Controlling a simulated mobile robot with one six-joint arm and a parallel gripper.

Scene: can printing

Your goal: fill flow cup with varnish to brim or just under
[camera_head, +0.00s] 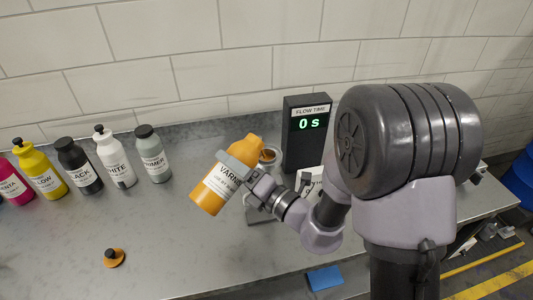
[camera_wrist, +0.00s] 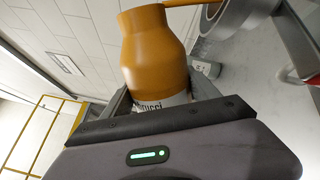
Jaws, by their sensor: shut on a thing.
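My gripper (camera_head: 240,170) is shut around the orange varnish bottle (camera_head: 209,197), which it holds tilted above the counter. The bottle's uncapped neck points up and right, towards the flow cup (camera_head: 269,156). In the wrist view the bottle (camera_wrist: 148,55) sits between both fingers, and a thin orange band (camera_wrist: 185,3) runs from its mouth towards the round grey rim of the cup (camera_wrist: 212,14); it looks like varnish flowing. The cup is partly hidden behind the bottle and gripper, and its fill level cannot be seen. The flow time display (camera_head: 309,124) reads 0 s.
An orange cap with a dark knob (camera_head: 114,258) lies on the counter (camera_head: 170,230). Several ink bottles stand in a row at the left, among them a black one (camera_head: 78,164) and a grey primer one (camera_head: 152,154). A blue cloth or pad (camera_head: 325,278) is at the front edge.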

